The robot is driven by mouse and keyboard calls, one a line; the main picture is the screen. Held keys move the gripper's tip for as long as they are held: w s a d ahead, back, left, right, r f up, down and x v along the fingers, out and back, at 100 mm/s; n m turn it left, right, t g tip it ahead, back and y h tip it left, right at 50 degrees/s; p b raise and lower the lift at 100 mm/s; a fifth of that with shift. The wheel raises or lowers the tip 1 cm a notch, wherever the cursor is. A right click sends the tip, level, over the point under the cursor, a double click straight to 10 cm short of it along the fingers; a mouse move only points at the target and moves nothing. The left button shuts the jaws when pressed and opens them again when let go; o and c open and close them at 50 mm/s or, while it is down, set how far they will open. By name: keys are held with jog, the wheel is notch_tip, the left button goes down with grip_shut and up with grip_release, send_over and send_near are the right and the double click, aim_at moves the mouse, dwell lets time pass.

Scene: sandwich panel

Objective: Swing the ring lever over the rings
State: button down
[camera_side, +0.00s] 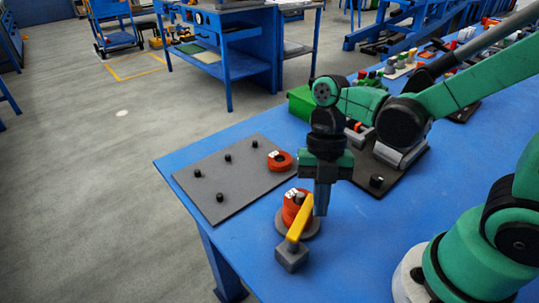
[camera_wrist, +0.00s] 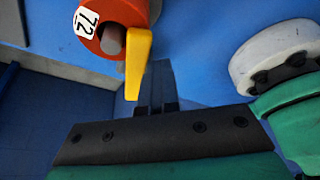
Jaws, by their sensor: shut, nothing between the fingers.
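The ring lever is a yellow bar (camera_side: 299,222) on a grey block (camera_side: 291,257) at the front of the blue table. Red rings (camera_side: 290,210) are stacked on a round grey base (camera_side: 311,227) just behind the block. The bar reaches along the right part of the stack in the side view. In the wrist view the bar (camera_wrist: 137,65) lies beside the grey peg (camera_wrist: 112,40) and overlaps the edge of the red ring (camera_wrist: 128,10) labelled 72. My gripper (camera_side: 321,212) points down, shut and empty, right beside the bar; contact is unclear. Its fingers (camera_wrist: 157,72) also show in the wrist view.
A dark grey panel (camera_side: 225,185) with several black pegs lies to the left, with one loose red ring (camera_side: 280,160) on it. A green box (camera_side: 301,100) and a dark plate (camera_side: 383,171) stand behind. The table edge is close to the lever block.

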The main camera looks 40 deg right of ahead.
jog(key=shift+w, duration=0.25)
dwell(0.4)
jog(key=s, duration=0.1)
jog(key=s+d, duration=0.1)
jog(key=s, duration=0.2)
jog(key=shift+s+d+r, duration=0.1)
jog(key=shift+d+r, duration=0.1)
jog(key=shift+d, duration=0.05)
jog(key=w+a+r, duration=0.1)
jog(key=w+r, duration=0.2)
jog(key=r, duration=0.6)
jog(key=shift+a, duration=0.1)
jog(key=w+d+f+m+t+h, duration=0.1)
jog(key=m+t, duration=0.4)
jog(key=m, duration=0.8)
jog(key=w+d+f+m+t+h, duration=0.1)
jog(key=w+d+m+t, duration=0.3)
jog(key=m, duration=0.9)
jog(key=shift+w+d+f+m+t+h, duration=0.15)
jog(key=shift+w+d+m+t+h, duration=0.1)
jog(key=shift+w+m+t+h, duration=0.15)
